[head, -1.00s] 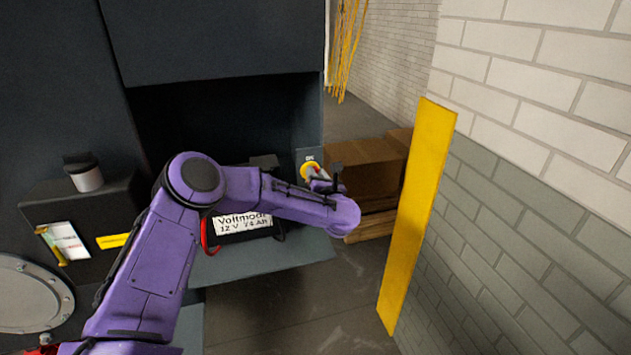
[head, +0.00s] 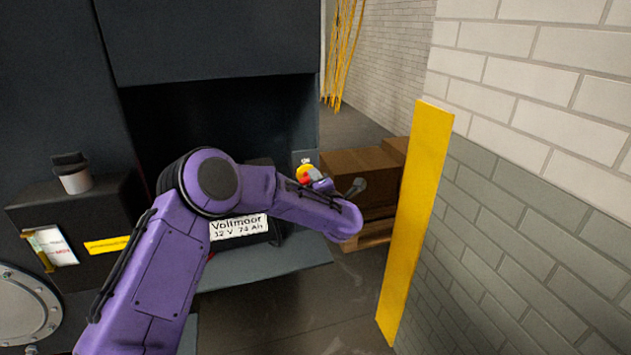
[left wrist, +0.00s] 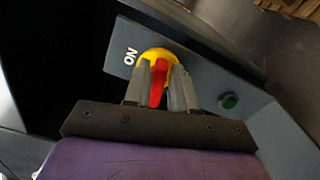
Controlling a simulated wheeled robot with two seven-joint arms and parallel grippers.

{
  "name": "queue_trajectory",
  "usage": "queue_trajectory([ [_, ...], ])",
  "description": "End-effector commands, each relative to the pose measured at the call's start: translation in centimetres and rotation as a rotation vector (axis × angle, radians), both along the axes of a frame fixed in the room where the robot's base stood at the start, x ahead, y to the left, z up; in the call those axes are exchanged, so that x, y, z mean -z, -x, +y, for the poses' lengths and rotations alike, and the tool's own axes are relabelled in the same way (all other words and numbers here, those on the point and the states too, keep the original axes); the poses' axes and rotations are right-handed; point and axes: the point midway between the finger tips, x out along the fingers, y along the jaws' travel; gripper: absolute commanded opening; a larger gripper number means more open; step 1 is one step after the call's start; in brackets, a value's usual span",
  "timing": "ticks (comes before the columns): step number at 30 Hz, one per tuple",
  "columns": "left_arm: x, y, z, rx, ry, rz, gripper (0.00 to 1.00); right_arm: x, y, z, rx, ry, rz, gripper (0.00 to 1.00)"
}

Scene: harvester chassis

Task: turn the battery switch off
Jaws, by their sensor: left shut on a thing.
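The battery switch is a red handle (left wrist: 158,84) on a round yellow base (left wrist: 153,57), set on a grey panel with the word "ON" beside it. In the head view the switch (head: 304,174) shows at the right edge of the dark battery bay, partly hidden by my wrist. My left gripper (left wrist: 160,88) is shut on the red handle, with one grey finger on each side of it. In the head view the left gripper (head: 322,184) is mostly hidden by my purple arm. My right gripper is not in view.
A labelled battery (head: 240,227) sits in the bay behind my left arm. A green button (left wrist: 228,100) is on the switch panel. Cardboard boxes (head: 362,176) on a pallet and a yellow post (head: 412,225) stand to the right, before a brick wall.

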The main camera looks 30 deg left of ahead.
Motion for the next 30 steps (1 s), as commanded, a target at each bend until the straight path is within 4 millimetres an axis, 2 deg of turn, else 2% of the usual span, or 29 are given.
queue_trajectory([
  [12, 0.47, -0.02, -0.1, 0.002, -0.154, 0.184, 0.0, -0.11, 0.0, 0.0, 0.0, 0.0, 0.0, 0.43],
  [30, 0.61, -0.02, -0.13, 0.002, -0.189, 0.226, 0.0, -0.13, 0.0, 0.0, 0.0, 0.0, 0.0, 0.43],
])
